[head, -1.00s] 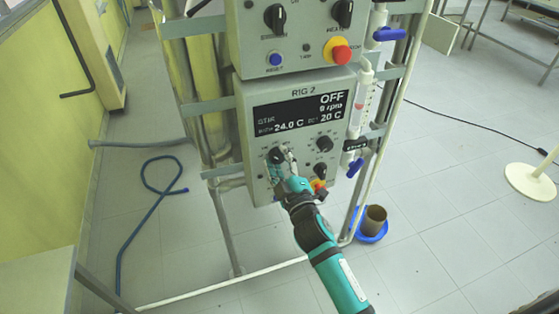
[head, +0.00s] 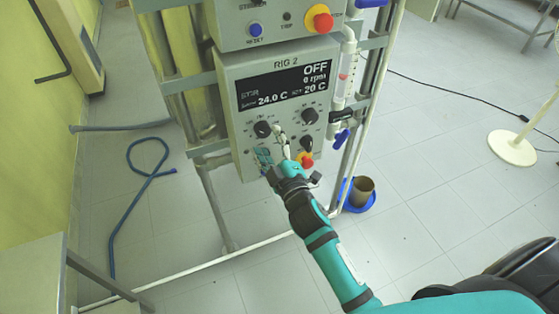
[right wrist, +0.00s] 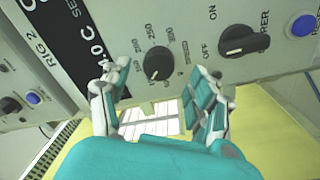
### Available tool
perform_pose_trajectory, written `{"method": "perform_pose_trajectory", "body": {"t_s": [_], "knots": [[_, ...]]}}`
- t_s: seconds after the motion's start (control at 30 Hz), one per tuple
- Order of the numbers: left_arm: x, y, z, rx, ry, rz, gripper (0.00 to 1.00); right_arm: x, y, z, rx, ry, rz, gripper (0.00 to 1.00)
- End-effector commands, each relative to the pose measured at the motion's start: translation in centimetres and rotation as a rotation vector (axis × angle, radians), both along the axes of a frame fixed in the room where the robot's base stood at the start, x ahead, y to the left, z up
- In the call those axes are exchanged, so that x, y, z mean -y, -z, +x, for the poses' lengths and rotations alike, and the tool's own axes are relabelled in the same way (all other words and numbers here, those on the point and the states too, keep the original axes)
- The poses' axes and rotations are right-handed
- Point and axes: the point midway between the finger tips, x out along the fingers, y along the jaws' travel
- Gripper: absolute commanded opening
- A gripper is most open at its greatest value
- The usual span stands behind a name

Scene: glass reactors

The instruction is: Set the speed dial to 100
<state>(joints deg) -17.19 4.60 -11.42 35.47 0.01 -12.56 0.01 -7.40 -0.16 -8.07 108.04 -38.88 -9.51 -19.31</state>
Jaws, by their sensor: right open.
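The speed dial (head: 262,129) is a black round knob at the left of the RIG 2 panel (head: 233,110), below its display. In the right wrist view the dial (right wrist: 158,63) sits between and beyond my fingertips, with a printed scale around it. Its white mark points down in that picture; the exact number is unclear. My right gripper (head: 273,149) is open in front of the panel, just below the dial. In the right wrist view my fingers (right wrist: 162,80) are spread to either side, apparently not gripping the dial. My left gripper is out of view.
Another dial (head: 309,116), a black switch (head: 306,142) and a red stop button (head: 306,160) are to the right. The stirrer switch (right wrist: 243,42) lies beside the right finger in the wrist view. A blue valve handle (head: 341,138) is right of the panel.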

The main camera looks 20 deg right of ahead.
Motion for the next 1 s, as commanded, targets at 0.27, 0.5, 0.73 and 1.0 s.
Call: {"method": "perform_pose_trajectory", "body": {"t_s": [0.27, 0.5, 0.73, 1.0], "knots": [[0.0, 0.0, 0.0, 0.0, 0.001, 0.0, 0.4, 0.2, 0.5, -6.0, -0.003, 0.001, 0.0, 0.62], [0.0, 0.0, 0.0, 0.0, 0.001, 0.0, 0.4, 0.3, 0.5, -8.4, -0.002, 0.001, 0.001, 0.62], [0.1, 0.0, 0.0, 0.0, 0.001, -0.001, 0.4, 0.3, 0.5, -8.6, -0.001, 0.001, 0.0, 0.62], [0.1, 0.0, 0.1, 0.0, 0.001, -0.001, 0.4, 0.3, 0.5, -8.6, 0.0, 0.0, 0.0, 0.62]]}}
